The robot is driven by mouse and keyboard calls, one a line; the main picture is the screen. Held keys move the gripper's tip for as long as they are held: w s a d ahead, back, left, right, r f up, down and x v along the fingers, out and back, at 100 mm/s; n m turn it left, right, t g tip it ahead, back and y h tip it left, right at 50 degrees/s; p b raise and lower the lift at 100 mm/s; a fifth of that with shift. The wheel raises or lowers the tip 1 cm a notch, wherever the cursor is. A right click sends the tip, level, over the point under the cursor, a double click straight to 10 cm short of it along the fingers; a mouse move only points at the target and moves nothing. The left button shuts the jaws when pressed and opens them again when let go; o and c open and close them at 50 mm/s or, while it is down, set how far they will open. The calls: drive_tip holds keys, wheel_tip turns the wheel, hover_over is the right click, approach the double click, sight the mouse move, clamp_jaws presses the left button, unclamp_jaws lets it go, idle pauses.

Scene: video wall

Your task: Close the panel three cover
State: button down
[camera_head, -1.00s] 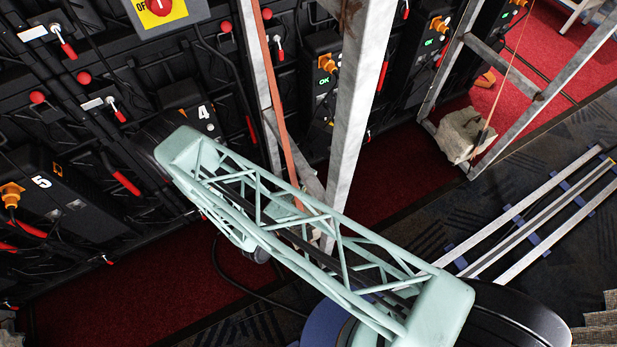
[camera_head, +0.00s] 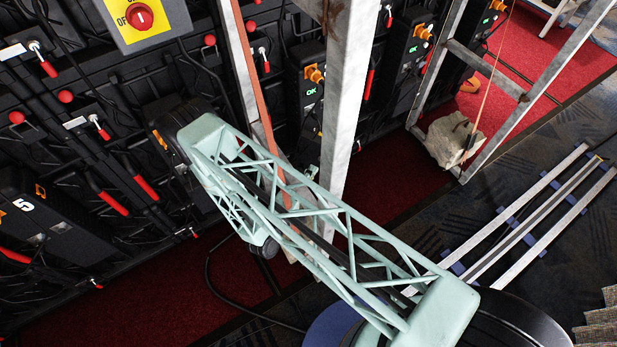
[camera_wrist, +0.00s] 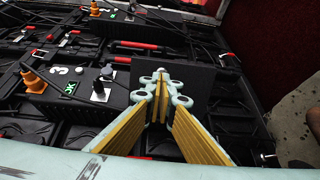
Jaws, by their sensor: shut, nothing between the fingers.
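Panel three is a black box with a white 3 (camera_wrist: 51,70), an orange connector, a black knob and a lit green OK display (camera_wrist: 69,88). It lies left of my gripper in the wrist view. A box with a green OK display (camera_head: 311,90) behind the metal post in the head view looks like the same panel. A flat, dark, square plate (camera_wrist: 198,82), possibly the cover, stands right behind my fingertips. My gripper (camera_wrist: 160,88) is shut and empty, its yellow-padded fingers meeting in front of the plate. Whether they touch it cannot be told.
A metal upright post (camera_head: 347,110) stands close beside my arm. Panel five (camera_head: 35,215) is at the lower left, and a yellow switch plate (camera_head: 170,20) is above. A stone-like weight (camera_head: 453,140) sits at the frame's foot. Metal rails (camera_head: 530,220) lie on the carpet at right.

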sight(314, 155)
drive_tip(key=shift+b+x, duration=0.55)
drive_tip(key=shift+x, duration=1.4)
drive_tip(key=shift+d, duration=0.15)
